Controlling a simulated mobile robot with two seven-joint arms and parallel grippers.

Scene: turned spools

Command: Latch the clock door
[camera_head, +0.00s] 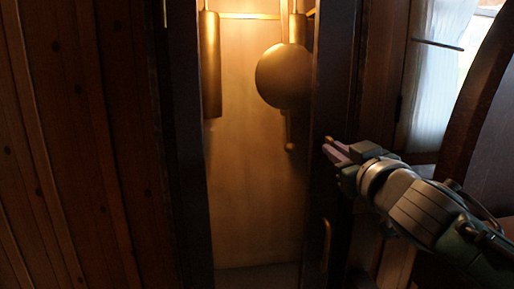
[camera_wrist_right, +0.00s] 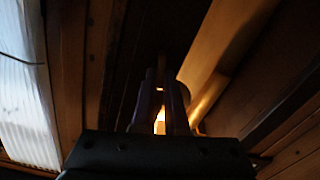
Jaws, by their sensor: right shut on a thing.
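The clock door (camera_head: 335,75) is a tall dark wooden frame around a pane, and it looks closed or nearly so; I cannot tell which. My right gripper (camera_head: 336,150) is at the door's right stile, its pinkish fingers pointing left. The fingers are shut on a small brass piece (camera_head: 330,139), seemingly the latch, which is mostly hidden by them. In the right wrist view the fingers (camera_wrist_right: 168,108) are close together against dark wood, with a bright glint between them. My left gripper is not in view.
Behind the pane hang a brass weight (camera_head: 210,65) and a round pendulum bob (camera_head: 285,75). A curved brass handle (camera_head: 326,240) is low on the right stile. A plank wall (camera_head: 70,140) is at left, a curtained window (camera_head: 435,80) at right, and a dark curved wooden piece (camera_head: 490,100) at far right.

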